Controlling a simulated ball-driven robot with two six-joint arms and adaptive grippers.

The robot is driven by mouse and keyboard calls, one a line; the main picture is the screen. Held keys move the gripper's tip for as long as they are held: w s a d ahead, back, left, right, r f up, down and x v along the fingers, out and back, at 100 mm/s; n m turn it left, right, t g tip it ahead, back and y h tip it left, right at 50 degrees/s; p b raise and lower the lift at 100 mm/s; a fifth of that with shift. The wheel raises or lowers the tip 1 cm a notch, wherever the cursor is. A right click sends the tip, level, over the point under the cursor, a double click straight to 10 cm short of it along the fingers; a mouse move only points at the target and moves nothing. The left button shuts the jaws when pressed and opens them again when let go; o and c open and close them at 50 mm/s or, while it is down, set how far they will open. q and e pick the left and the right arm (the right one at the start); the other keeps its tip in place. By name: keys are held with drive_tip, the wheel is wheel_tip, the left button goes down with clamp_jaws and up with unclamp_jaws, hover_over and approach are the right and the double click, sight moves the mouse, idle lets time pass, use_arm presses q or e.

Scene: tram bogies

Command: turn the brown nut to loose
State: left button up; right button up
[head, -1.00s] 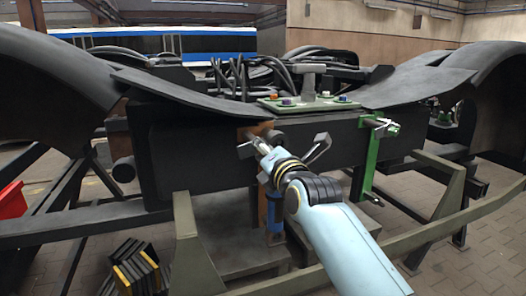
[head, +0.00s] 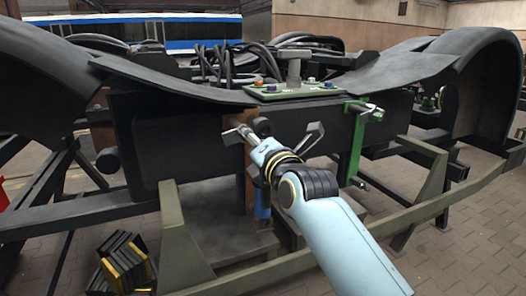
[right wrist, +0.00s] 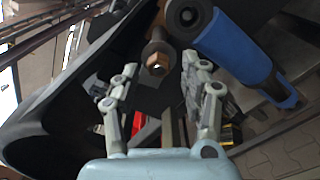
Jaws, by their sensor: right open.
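The brown nut (right wrist: 155,64) shows in the right wrist view as a coppery hex face on the end of a bolt, with a wider collar behind it. My right gripper (right wrist: 158,80) is open, one finger either side of the nut's line in that view. The nut appears beyond or near the fingertips, and I cannot tell any contact. In the head view my right gripper (head: 275,138) is in front of the dark beam by a brown upright plate (head: 249,165); the nut itself cannot be made out there. My left gripper is not in view.
A blue cylinder (right wrist: 236,52) lies close to the right finger; a blue part (head: 262,200) also shows below the gripper in the head view. A green clamp (head: 356,145) hangs right on the beam. A green plate (head: 290,90) with coloured nuts is above. Olive rails cross in front.

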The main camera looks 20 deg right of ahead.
drive_tip(key=s, duration=0.9)
drive_tip(key=shift+s+d, duration=0.15)
drive_tip(key=shift+s, duration=0.15)
